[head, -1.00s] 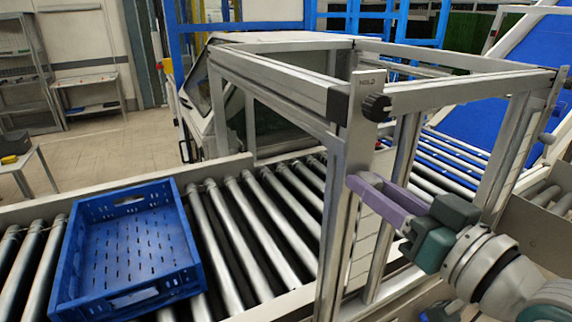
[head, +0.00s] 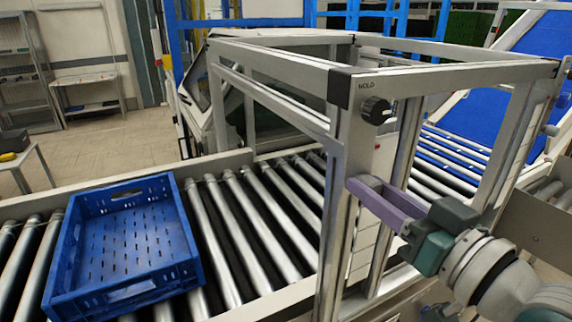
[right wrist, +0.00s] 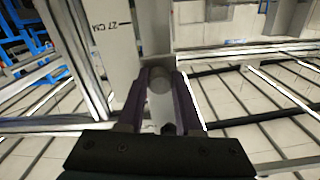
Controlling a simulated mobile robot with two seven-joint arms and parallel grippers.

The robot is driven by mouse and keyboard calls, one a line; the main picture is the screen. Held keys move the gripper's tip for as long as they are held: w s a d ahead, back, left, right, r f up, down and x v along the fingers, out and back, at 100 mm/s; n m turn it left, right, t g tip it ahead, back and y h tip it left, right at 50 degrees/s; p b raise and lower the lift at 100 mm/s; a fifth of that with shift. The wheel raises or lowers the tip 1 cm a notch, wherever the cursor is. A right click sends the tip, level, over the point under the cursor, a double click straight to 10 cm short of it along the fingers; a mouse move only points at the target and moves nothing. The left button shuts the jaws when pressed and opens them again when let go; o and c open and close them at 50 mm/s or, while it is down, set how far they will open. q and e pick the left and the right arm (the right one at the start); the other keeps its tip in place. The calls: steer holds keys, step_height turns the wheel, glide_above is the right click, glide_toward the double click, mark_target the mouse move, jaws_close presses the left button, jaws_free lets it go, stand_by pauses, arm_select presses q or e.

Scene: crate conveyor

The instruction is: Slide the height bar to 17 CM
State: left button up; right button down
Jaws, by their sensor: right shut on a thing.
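The height bar (head: 384,150) is a flat grey upright plate on the near post of the metal frame, with a black knob (head: 376,110) near its top. My right gripper (head: 364,190), with purple fingers, is at the bar below the knob. In the right wrist view the fingers (right wrist: 160,92) are shut on a grey rounded part of the bar (right wrist: 160,82). A "27 CM" mark (right wrist: 97,38) with a tick shows left of them; no 17 CM mark is readable. My left gripper is out of view.
The metal frame (head: 455,82) stands over a roller conveyor (head: 250,225). A blue crate (head: 68,250) sits on the rollers at left. A blue sloping belt (head: 480,95) rises at right. A small table (head: 28,158) stands at far left.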

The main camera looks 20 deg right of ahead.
step_height(320, 180, down, 21)
steer(key=b, duration=1.5)
steer(key=shift+r+b, duration=0.2)
steer(key=shift+b, duration=0.2)
steer(key=c, duration=0.6)
jaws_free()
steer(key=shift+r, duration=0.15)
steer(key=s, duration=1)
steer(key=shift+d, duration=0.4)
